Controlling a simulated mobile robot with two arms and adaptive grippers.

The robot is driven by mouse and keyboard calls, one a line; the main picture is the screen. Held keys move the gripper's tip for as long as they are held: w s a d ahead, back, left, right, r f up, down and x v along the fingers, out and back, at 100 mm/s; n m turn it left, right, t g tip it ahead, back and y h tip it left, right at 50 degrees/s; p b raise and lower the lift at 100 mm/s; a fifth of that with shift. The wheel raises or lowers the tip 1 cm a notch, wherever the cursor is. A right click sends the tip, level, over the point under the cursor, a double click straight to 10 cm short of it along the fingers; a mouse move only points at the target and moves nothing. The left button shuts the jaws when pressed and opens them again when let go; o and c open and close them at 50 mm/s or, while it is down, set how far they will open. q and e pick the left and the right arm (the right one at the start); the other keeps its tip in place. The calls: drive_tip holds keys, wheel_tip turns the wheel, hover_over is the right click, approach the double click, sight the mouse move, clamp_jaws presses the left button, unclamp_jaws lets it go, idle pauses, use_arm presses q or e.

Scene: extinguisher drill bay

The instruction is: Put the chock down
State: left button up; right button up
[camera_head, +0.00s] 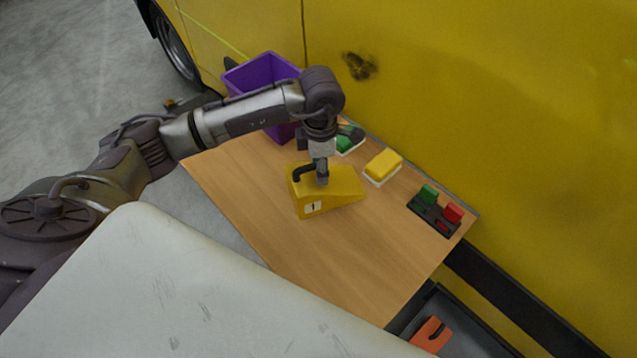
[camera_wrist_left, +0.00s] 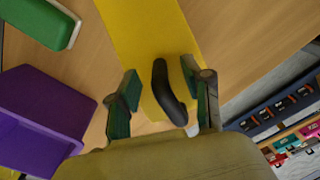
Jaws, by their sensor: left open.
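The chock (camera_head: 340,188) is a yellow wedge with a white "1" label and a black handle. It sits on the wooden table (camera_head: 350,265), its tall end to the left and its thin end to the right. My left gripper (camera_head: 321,178) is directly above it, pointing down. In the left wrist view the chock (camera_wrist_left: 148,35) lies below my open left gripper (camera_wrist_left: 167,98), with the black handle (camera_wrist_left: 170,95) between the two fingers. The fingers stand apart from the handle on both sides. My right gripper is not in view.
A purple bin (camera_head: 240,77) stands at the table's back left. A yellow block on a white base (camera_head: 383,166), a green-topped item (camera_head: 345,146) and a black holder with green and red pieces (camera_head: 433,216) line the back edge, beside a yellow vehicle (camera_head: 480,100). The front tabletop is clear.

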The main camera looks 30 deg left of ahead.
use_arm(q)
clamp_jaws()
drive_tip(key=shift+r, duration=0.1)
idle(0.5)
